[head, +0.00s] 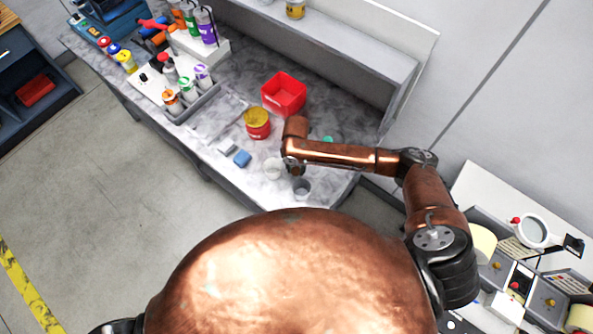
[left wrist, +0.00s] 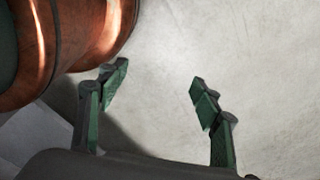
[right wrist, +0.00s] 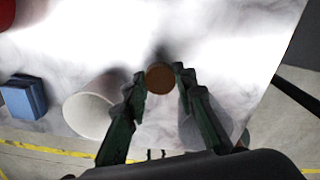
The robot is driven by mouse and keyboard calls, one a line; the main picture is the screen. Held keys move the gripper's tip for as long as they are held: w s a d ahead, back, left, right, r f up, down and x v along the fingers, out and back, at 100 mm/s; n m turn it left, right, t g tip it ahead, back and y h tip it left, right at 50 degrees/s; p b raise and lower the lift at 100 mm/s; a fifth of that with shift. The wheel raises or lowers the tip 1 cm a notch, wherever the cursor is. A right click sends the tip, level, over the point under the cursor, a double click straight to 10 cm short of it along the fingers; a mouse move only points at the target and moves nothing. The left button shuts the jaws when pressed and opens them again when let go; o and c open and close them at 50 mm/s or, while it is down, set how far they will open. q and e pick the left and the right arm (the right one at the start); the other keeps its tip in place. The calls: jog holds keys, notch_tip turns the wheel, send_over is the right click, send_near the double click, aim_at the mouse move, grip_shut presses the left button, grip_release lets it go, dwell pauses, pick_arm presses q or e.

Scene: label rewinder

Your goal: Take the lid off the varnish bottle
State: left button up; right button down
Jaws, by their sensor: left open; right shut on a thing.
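My right gripper (right wrist: 160,82) is shut on a small round brown thing (right wrist: 160,78), seen end-on between the fingertips in the right wrist view. It may be the varnish bottle or its lid; I cannot tell which. In the head view the right gripper (head: 293,168) is over the front right end of the marble counter (head: 228,181), and the held thing is not clear there. My left gripper (left wrist: 158,85) is open and empty, over a plain pale grey surface in the left wrist view; it does not show in the head view.
A white cup (right wrist: 86,117) and a grey cup (head: 302,188) stand close to the right gripper. A blue block (head: 242,158), a red tub with yellow content (head: 257,128) and a red bin (head: 284,95) are left of it. A rack of bottles (head: 194,102) stands farther left.

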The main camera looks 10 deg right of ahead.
aim_at(296, 170)
jog(key=shift+f, duration=1.65)
jog(key=shift+f, duration=0.15)
jog(key=c, duration=1.6)
grip_release()
notch_tip(296, 170, up, 12)
jog(key=shift+f+b, duration=0.15)
jog(key=shift+b, duration=0.25)
jog(key=shift+r, duration=0.3)
jog(key=shift+s, duration=0.1)
